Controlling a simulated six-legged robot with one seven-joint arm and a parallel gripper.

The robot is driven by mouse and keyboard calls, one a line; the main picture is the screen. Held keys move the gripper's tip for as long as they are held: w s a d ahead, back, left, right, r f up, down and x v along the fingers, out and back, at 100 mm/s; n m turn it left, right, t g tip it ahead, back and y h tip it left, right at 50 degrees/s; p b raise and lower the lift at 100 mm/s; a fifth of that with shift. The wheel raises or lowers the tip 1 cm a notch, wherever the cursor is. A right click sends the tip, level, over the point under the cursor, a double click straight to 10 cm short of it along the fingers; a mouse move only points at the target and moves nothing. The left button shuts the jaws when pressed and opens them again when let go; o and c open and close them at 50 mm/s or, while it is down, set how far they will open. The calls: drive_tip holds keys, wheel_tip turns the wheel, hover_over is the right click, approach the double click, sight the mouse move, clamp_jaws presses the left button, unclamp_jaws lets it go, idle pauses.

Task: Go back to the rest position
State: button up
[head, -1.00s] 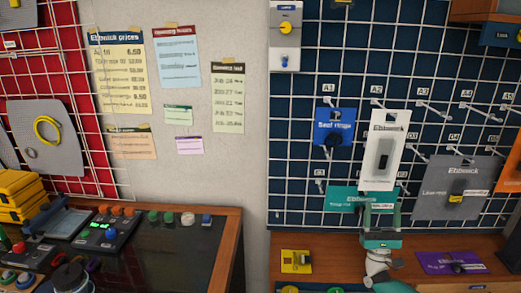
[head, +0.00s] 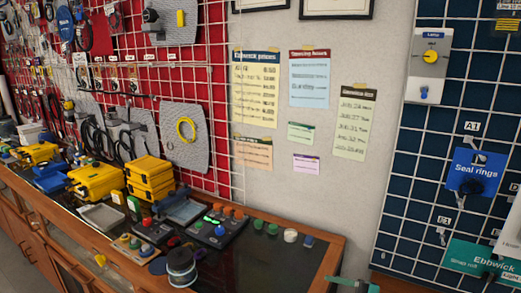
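Only a small part of my gripper (head: 352,285) shows, a teal-green piece at the bottom edge of the head view, right of centre. It is low in front of the wall, just right of the wooden counter's end. Its fingers are mostly cut off by the frame, so I cannot see whether they are open or shut, or whether they hold anything.
A wooden counter (head: 318,262) carries yellow cases (head: 98,182), a wire spool (head: 181,264) and a button panel (head: 217,230). On the right, a blue grid board (head: 405,185) holds a Seal rings packet (head: 473,174) and a teal Ebbwick packet (head: 478,259). Paper notices hang between.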

drive_tip(key=s+a+f+n+g+h, duration=0.3)
drive_tip(key=s+a+n+g+h, duration=0.35)
drive_tip(key=s+h, duration=0.35)
drive_tip(key=s+d+r+n+t+h, duration=0.1)
drive_tip(key=s+r+n+t+h, duration=0.1)
drive_tip(key=r, duration=0.6)
drive_tip(key=s+d+r+n+t+h, duration=0.1)
drive_tip(key=s+r+n+t+h, duration=0.1)
drive_tip(key=s+r+t+h, duration=0.2)
wheel_tip(320, 180, up, 4)
drive_tip(key=shift+s+d+r+h, duration=0.15)
drive_tip(key=shift+s+d+h, duration=0.2)
drive_tip(key=shift+s+h, duration=0.75)
drive_tip(key=shift+s, duration=0.15)
